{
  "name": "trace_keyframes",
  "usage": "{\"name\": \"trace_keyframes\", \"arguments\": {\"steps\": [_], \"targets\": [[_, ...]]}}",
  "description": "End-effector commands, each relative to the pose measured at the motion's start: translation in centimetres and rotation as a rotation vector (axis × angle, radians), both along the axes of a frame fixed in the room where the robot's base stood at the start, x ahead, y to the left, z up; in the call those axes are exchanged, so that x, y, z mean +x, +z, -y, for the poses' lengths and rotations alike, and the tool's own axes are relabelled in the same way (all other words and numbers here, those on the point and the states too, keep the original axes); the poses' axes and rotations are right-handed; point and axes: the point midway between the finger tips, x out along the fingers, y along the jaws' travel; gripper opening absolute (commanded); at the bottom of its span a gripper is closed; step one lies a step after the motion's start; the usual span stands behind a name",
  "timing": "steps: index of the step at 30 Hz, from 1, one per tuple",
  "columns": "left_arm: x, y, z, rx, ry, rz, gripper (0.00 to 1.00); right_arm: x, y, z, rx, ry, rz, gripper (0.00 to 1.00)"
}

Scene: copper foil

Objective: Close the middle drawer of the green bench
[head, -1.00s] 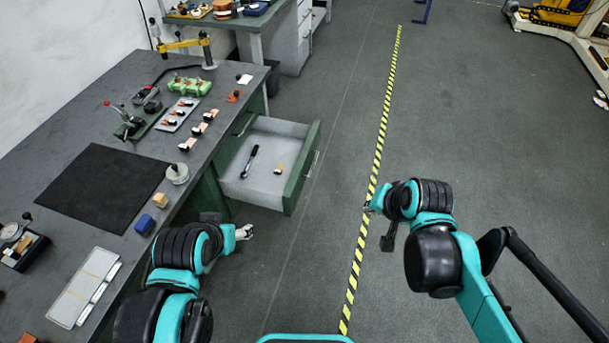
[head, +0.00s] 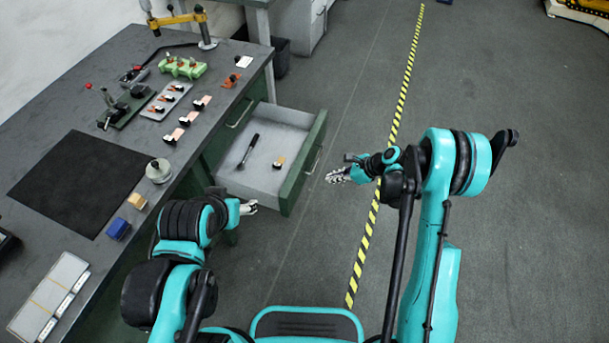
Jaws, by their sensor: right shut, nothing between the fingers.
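The green bench (head: 140,75) stands on the left with a dark grey top. Its middle drawer (head: 292,176) is pulled out to the right, with a green front and a light grey inside. A black-handled tool (head: 248,151) and a small tan-and-black item (head: 279,162) lie in it. My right gripper (head: 332,177) is shut and empty, just right of the drawer front and apart from it, pointing left. My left gripper (head: 250,207) is by the drawer's near left corner, small and partly hidden by my arm; its opening is unclear.
Open floor with a striped yellow line (head: 386,155) lies to the right.

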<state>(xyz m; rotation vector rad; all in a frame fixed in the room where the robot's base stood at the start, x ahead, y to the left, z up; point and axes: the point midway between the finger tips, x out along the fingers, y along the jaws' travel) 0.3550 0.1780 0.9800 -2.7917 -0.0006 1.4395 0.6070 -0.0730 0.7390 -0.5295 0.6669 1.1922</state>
Motion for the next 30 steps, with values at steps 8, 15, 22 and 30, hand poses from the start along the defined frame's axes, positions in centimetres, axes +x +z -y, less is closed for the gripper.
{"name": "trace_keyframes", "arguments": {"steps": [8, 15, 22, 30], "targets": [[0.0, -0.9, 0.0, 0.000, 0.000, 0.000, 0.61, 0.3, -2.4, -1.4, 0.024, -0.018, -0.028, 0.00], [0.0, -2.8, 0.0, 0.000, 0.000, 0.000, 0.61, 1.4, -6.1, -4.7, 0.022, -0.016, -0.026, 0.00], [0.0, -4.5, 0.0, 0.000, 0.000, 0.000, 0.61, 2.5, -8.4, -8.1, 0.021, -0.016, -0.026, 0.00], [0.0, -5.3, 0.0, 0.000, 0.000, 0.000, 0.61, 3.3, -8.1, -10.5, 0.021, -0.018, -0.026, 0.00]]}}
